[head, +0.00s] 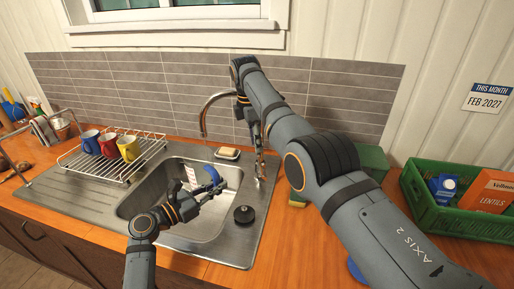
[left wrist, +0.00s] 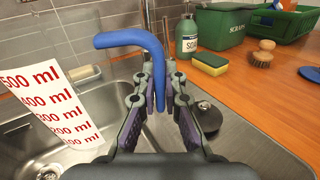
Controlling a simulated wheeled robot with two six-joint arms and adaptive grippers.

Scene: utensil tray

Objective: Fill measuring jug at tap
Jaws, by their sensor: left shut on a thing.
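The measuring jug is see-through, with a blue handle (head: 212,174) and a white scale label (head: 191,174). It is held over the sink basin; its clear body barely shows. My left gripper (head: 212,193) is shut on the handle. The left wrist view shows the blue handle (left wrist: 132,42) between the fingers and the scale label (left wrist: 50,104) in red millilitre marks, tilted in the picture. The tap (head: 205,105) arches over the basin behind the jug. I see no water stream. My right gripper (head: 259,150) points down beside the tap; its fingers are too small to read.
A drying rack (head: 111,157) with red, yellow and blue mugs stands left of the basin. A black plug (head: 244,215) lies on the right rim. A soap bottle (left wrist: 187,35), a sponge (left wrist: 210,63) and a green crate (head: 458,222) stand to the right.

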